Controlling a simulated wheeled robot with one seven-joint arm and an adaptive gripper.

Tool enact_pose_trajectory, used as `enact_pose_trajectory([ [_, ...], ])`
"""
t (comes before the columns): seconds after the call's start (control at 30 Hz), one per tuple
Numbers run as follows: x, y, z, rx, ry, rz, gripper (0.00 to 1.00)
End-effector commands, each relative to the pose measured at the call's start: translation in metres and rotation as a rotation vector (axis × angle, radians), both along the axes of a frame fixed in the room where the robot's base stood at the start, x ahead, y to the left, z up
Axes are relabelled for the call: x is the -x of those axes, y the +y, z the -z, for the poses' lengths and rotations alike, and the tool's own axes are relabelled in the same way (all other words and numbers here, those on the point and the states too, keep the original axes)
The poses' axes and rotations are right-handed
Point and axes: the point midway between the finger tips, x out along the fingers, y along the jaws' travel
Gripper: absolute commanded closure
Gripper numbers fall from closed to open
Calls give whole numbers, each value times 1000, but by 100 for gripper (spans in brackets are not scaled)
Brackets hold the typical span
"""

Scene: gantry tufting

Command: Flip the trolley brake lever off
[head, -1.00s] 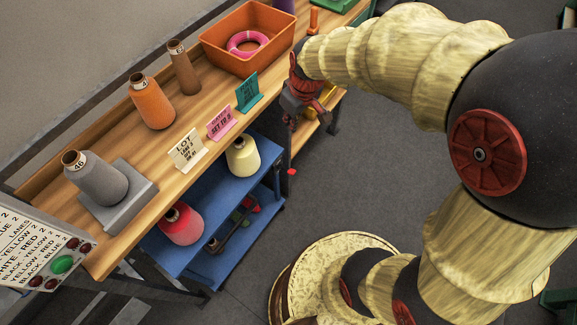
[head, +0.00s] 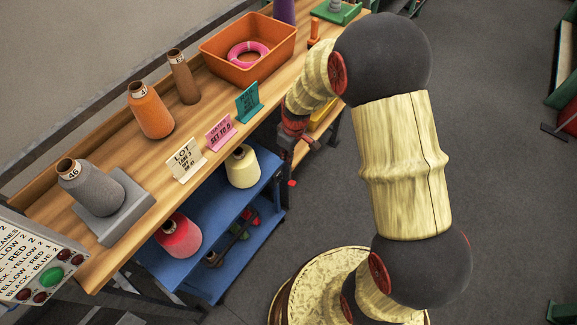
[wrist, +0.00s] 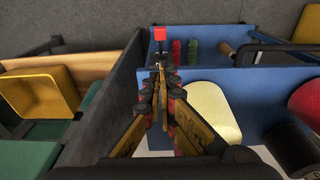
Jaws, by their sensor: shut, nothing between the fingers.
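The blue trolley (head: 190,282) stands under the wooden bench, with cones on its shelf. A small red knob (head: 291,183), seemingly the brake lever's end, shows at its right end, just below my gripper (head: 290,152). In the wrist view the red knob (wrist: 160,34) stands on a dark stem just beyond my fingertips (wrist: 162,68). My gripper is shut and empty. It points at the lever; I cannot tell whether it touches it. The fingers hide the lower part of the stem.
A pale yellow cone (head: 243,167) and a red cone (head: 178,236) stand on the trolley. The bench (head: 147,164) edge and a dark upright panel (wrist: 108,105) are close to my gripper. Open floor (head: 500,150) lies to the right.

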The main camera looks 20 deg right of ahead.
Motion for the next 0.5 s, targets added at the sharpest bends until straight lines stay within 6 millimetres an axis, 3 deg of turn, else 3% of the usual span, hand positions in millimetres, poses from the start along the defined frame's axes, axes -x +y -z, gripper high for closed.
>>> enact_pose_trajectory([
  [0.5, -8, 7, 99, 0, 4, 1, 100],
])
